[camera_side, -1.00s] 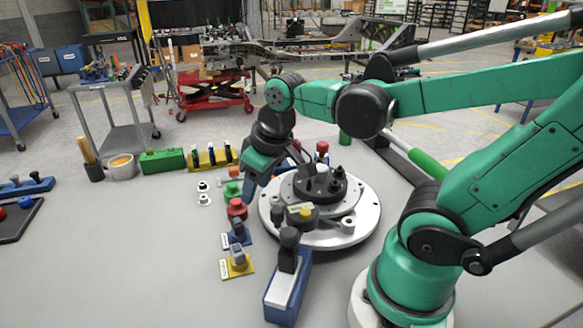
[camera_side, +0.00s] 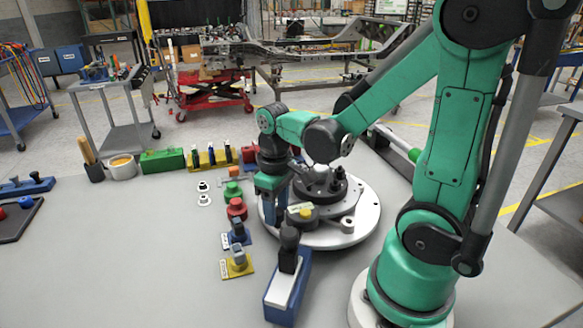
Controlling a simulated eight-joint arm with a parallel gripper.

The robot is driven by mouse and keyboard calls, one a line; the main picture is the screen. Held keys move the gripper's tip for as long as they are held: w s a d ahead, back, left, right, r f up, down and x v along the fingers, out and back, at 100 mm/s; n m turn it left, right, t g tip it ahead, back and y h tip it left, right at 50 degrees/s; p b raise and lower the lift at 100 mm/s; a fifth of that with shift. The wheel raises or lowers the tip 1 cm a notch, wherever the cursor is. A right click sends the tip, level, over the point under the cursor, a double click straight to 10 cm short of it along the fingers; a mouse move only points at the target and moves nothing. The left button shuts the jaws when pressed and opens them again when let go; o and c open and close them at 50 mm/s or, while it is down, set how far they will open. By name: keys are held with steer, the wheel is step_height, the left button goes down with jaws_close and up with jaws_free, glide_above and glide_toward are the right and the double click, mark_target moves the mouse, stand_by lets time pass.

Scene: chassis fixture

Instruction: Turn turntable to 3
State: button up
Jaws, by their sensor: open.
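The turntable (camera_side: 352,233) is a round white disc on the grey table, with a black fixture (camera_side: 322,186) on top and a dark block with a yellow knob (camera_side: 303,212) near its front left. No number marks can be read on it. My gripper (camera_side: 271,212) points down at the turntable's left edge, just left of the yellow-knobbed block. Its fingers look apart with nothing clearly between them. I cannot tell whether they touch the turntable or the block. My wrist hides the disc's back left part.
A blue-based lever unit (camera_side: 284,292) stands close in front of the turntable. Red (camera_side: 236,209) and green (camera_side: 232,190) knobs, and blue (camera_side: 236,236) and yellow (camera_side: 237,265) switch plates line its left side. A green box (camera_side: 163,161) stands at the back. The table's left middle is clear.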

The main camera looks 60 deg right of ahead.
steer(key=shift+f, duration=0.1)
jaws_close()
stand_by(1.4)
